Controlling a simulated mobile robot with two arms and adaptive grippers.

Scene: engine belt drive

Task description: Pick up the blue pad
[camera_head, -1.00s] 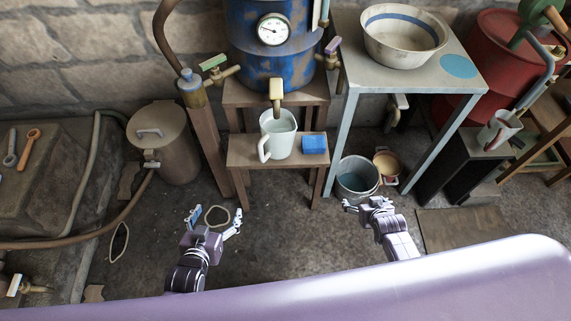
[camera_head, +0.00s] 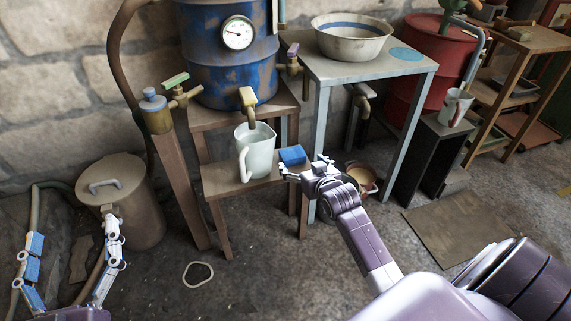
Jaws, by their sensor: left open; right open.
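The blue pad (camera_head: 292,155) is a small blue block lying on the low wooden stool (camera_head: 222,182), just right of a pale pitcher (camera_head: 256,152). My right gripper (camera_head: 304,165) is open and empty, at the stool's right front, just below and right of the pad in the picture. One finger appears close to the pad's near edge; I cannot tell whether they touch. My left gripper (camera_head: 70,236) is open and empty at the lower left, well away from the pad, its fingers spread wide.
A blue drum (camera_head: 228,75) with a gauge and brass tap stands behind the pitcher. A metal table (camera_head: 345,73) at the right holds a basin (camera_head: 352,40) and a flat blue disc (camera_head: 407,54). A lidded can (camera_head: 125,195) stands left. The floor in front of the stool is mostly clear.

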